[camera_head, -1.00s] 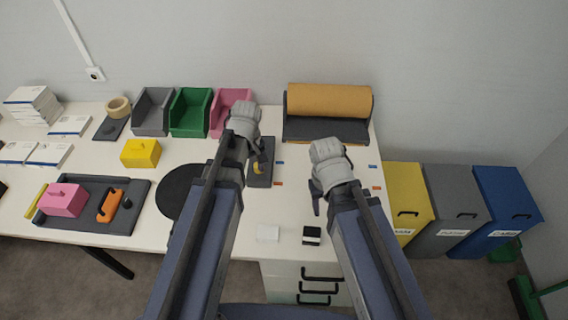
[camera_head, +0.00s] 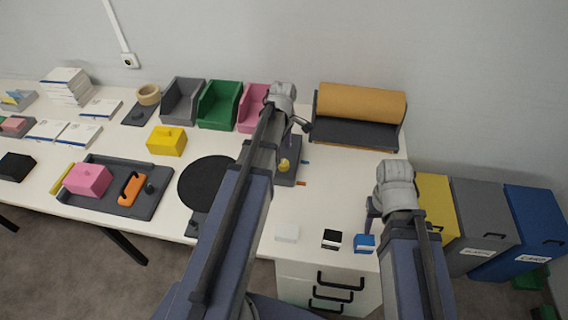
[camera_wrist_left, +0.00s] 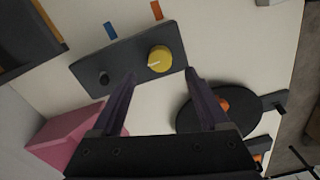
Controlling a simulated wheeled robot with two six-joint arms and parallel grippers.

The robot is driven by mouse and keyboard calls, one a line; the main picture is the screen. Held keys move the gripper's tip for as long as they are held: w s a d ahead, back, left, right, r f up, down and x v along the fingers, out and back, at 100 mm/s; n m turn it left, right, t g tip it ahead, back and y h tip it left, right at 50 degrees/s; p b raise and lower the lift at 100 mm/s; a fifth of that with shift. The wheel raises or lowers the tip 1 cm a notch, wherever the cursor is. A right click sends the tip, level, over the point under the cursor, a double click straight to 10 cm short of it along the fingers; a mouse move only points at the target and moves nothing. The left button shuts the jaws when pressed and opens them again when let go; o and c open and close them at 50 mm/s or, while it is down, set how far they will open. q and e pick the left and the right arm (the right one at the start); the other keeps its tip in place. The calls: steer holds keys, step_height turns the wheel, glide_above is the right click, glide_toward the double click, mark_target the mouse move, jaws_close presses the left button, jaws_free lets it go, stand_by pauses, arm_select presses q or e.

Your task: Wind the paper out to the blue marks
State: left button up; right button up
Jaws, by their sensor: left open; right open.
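The brown paper roll (camera_head: 360,102) lies in a dark holder (camera_head: 355,134) at the back right of the table. I see no sheet on the table in front of it. A dark plate (camera_head: 291,174) with a yellow knob (camera_head: 284,165) lies left of the holder's front; the knob shows clearly in the left wrist view (camera_wrist_left: 159,60). A blue mark (camera_wrist_left: 110,30) and an orange mark (camera_wrist_left: 157,10) lie beside the plate. My left gripper (camera_wrist_left: 157,78) is open and empty above the plate. My right gripper (camera_head: 372,212) is open over the table's right side, hiding any marks there.
A black disc (camera_head: 207,183) lies left of the plate. Grey, green (camera_head: 220,104) and pink bins stand behind. White, black and blue (camera_head: 365,243) small boxes sit at the front edge. Yellow, grey and blue waste bins (camera_head: 520,225) stand right of the table.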

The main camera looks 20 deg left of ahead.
mark_target(283, 162)
arm_select(q)
step_height(283, 162, down, 6)
steer(key=b, duration=0.5)
steer(key=shift+f, duration=0.15)
arm_select(e)
step_height(283, 162, down, 6)
steer(key=shift+f, duration=0.1)
arm_select(q)
jaws_close()
